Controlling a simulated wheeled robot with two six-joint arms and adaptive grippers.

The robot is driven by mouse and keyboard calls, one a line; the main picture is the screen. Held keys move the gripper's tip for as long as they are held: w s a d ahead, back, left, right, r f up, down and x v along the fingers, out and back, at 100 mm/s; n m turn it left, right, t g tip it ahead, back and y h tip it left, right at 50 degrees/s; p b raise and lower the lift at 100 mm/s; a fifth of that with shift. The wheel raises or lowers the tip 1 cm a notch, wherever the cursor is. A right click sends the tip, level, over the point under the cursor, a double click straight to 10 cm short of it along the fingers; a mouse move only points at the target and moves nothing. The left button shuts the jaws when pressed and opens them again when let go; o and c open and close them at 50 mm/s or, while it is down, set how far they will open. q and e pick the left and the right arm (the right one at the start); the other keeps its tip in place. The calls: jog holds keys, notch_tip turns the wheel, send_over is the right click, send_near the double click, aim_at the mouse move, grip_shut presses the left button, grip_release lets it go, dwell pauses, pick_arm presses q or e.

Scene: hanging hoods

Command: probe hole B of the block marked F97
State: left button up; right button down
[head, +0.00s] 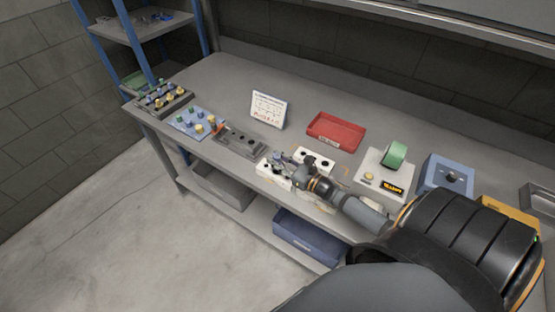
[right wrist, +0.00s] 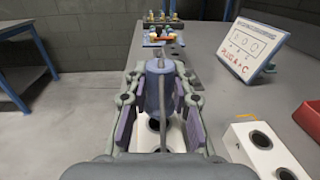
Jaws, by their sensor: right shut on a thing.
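My right gripper (head: 283,160) is over a white block (head: 266,169) near the front of the bench. In the right wrist view the same gripper (right wrist: 158,95) is shut on a blue-grey cylindrical probe (right wrist: 158,70) with a thin cable. Below it the white block (right wrist: 142,136) shows dark holes, partly hidden by the fingers and probe. I cannot tell whether the probe's tip is in a hole. A second white block (head: 316,158) with dark holes stands just right, also in the right wrist view (right wrist: 266,150). I cannot read F97 on either block. My left gripper is out of view.
A white sign (head: 268,110) with red writing stands behind. A red tray (head: 336,132) lies behind right. A grey block with holes (head: 239,139), a blue plate with coloured plugs (head: 190,123) and a dark rack (head: 163,102) stand left. A green-roll device (head: 384,172) stands right.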

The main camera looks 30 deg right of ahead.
aim_at(277, 156)
jog(key=shift+f+b, duration=0.8)
jog(key=shift+f, duration=0.15)
dwell(0.5)
dwell(0.7)
notch_tip(277, 156, up, 6)
jog(key=p, duration=0.6)
jog(key=shift+r, duration=0.1)
dwell(1.5)
jog(key=s+a+m+h+b, duration=0.2)
jog(key=a+m+h+b, duration=0.1)
jog(key=a, duration=1)
jog(key=shift+s+a+t+h+b, duration=0.2)
jog(key=shift+s+t+h+b, duration=0.25)
jog(key=shift+h, duration=0.65)
jog(key=shift+w, duration=0.1)
